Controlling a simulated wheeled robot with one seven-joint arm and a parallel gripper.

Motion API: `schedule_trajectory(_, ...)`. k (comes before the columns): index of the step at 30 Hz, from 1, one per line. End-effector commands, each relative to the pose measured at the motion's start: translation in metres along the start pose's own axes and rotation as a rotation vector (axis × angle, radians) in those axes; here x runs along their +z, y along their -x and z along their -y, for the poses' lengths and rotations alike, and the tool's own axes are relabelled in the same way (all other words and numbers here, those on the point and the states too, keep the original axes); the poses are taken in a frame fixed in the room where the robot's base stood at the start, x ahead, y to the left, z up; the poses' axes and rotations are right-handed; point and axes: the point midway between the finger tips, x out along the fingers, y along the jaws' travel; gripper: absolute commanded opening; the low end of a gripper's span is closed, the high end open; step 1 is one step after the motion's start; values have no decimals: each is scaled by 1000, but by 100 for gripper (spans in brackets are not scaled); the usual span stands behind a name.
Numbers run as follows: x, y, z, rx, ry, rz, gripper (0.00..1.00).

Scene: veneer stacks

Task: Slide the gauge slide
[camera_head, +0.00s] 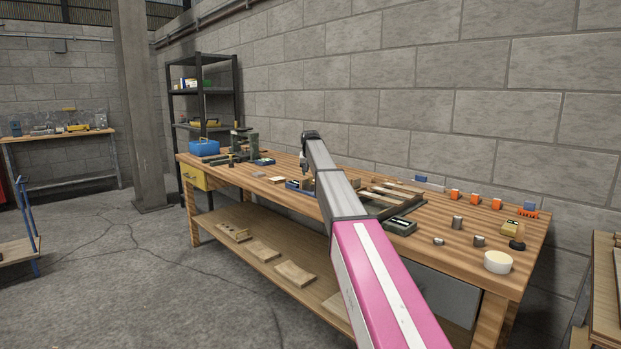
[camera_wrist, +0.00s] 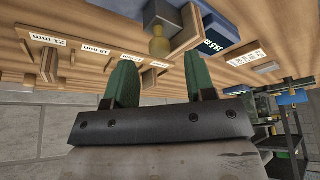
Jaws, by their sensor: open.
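In the wrist view my gripper (camera_wrist: 162,58) is open, its two green fingers apart with nothing clearly held between them. Just beyond the fingertips is a brass-coloured knob (camera_wrist: 160,46) by a grey block (camera_wrist: 164,14) and an upright wooden plate (camera_wrist: 186,30). This may be the gauge slide, but I cannot tell for certain. A blue part with a white label (camera_wrist: 212,40) lies right of it. In the head view my arm reaches over the workbench (camera_head: 480,273), and its end hides much of the work spot.
White millimetre labels and small wooden pieces (camera_wrist: 50,65) line the bench left of the fingers in the wrist view. In the head view a dark gauge-like box (camera_head: 400,227), metal cylinders (camera_head: 457,222) and a cream roll (camera_head: 497,262) stand right of my arm. A blue box (camera_head: 204,147) stands at the far end.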

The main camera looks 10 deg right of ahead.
Motion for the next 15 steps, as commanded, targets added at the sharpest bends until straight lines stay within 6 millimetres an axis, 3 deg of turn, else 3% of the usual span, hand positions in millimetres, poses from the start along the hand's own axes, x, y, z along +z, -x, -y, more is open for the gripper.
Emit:
schedule_trajectory(6, 0, -25, 0, 0, 0, 0, 50)
schedule_trajectory(15, 0, -31, 0, 0, 0, -1, 50)
